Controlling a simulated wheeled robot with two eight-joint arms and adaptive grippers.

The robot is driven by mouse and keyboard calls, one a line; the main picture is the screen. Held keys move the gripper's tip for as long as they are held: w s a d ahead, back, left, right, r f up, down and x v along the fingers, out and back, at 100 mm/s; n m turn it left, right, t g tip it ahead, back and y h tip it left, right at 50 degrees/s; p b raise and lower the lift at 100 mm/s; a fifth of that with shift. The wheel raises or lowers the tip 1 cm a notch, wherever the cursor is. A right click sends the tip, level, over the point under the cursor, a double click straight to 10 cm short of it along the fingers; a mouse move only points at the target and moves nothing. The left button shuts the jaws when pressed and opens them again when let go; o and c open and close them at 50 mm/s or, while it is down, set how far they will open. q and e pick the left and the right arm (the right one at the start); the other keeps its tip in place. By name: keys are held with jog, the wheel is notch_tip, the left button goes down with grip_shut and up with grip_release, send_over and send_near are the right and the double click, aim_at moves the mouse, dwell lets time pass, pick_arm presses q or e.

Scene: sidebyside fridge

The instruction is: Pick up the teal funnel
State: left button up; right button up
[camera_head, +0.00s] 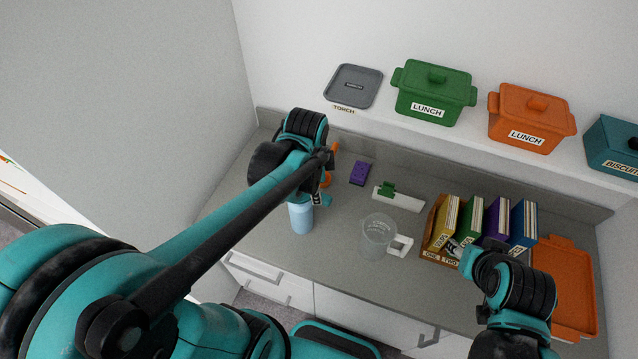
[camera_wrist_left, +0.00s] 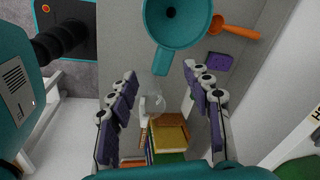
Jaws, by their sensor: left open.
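The teal funnel (camera_wrist_left: 178,24) shows at the top of the left wrist view, with its wide mouth facing the camera and its narrow part pointing down the picture. I cannot make it out in the head view, where my left arm covers part of the counter. My left gripper (camera_wrist_left: 163,92) is open, with its fingers spread on both sides and nothing between them. The funnel lies beyond the fingertips, apart from them. In the head view my left gripper (camera_head: 319,197) is mostly hidden behind its wrist. My right gripper (camera_head: 463,250) is by the books, its fingers unclear.
On the counter (camera_head: 340,285) are a light blue cylinder (camera_head: 300,217), an orange scoop (camera_head: 327,178), a purple block (camera_head: 360,172), a green clip on a white piece (camera_head: 397,197), a clear jug (camera_head: 378,235), books (camera_head: 470,222) and an orange tray (camera_head: 565,285). Lidded pots stand on the shelf above.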

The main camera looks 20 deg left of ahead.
pick_arm(q)
jog(key=w+f+m, duration=0.1)
jog(key=m, duration=0.1)
jog(key=f+m+g, duration=0.1)
jog(key=f, duration=0.1)
jog(key=w+f+m+g, duration=0.1)
jog(key=f+m, duration=0.1)
jog(key=shift+w+a+m, duration=0.15)
jog(key=shift+w+m, duration=0.15)
jog(key=shift+w, duration=0.05)
notch_tip(320, 180, down, 8)
jog(key=shift+r+b, duration=0.15)
jog(key=shift+b, duration=0.2)
jog(key=shift+s, duration=0.1)
grip_shut()
